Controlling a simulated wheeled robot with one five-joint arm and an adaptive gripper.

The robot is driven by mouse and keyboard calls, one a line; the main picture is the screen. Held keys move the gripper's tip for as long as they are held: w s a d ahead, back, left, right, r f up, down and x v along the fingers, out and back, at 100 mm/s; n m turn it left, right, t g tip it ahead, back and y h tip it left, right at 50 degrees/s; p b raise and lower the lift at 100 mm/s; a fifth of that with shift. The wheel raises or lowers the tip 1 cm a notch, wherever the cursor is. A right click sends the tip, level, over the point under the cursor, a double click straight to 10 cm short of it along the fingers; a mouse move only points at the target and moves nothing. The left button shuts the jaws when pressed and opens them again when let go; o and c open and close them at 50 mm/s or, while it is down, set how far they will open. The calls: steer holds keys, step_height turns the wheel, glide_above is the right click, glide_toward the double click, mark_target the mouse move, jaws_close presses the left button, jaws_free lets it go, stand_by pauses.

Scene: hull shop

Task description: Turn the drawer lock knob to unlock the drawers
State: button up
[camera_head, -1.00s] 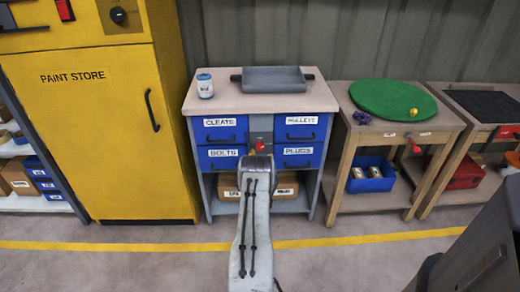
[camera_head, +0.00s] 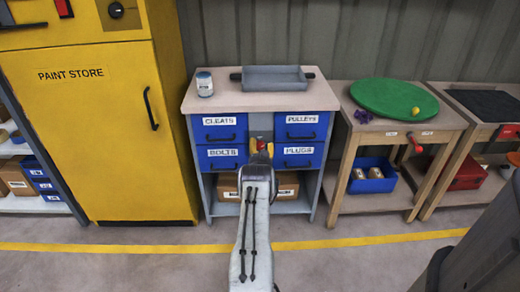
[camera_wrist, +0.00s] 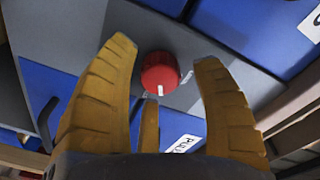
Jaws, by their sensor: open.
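The red lock knob (camera_wrist: 160,72) sits on the grey panel between the blue drawers and carries a white mark on its rim. A small white mark (camera_wrist: 187,77) lies on the panel beside it. My gripper (camera_wrist: 165,60) has yellow fingers that are spread open, with the knob ahead between them in the wrist view; I cannot tell whether any finger touches it. In the head view the drawer cabinet (camera_head: 258,103) shows drawers labelled cleats (camera_head: 219,134), pulleys (camera_head: 302,132), bolts (camera_head: 222,164) and plugs (camera_head: 298,161), all shut. My gripper (camera_head: 262,148) partly covers the knob there.
A yellow paint store cupboard (camera_head: 110,150) stands close on the left. A wooden table (camera_head: 400,128) with a green disc (camera_head: 393,109) stands on the right. The floor in front is clear.

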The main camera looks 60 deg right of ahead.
stand_by(0.3)
steer(key=c, duration=1.2)
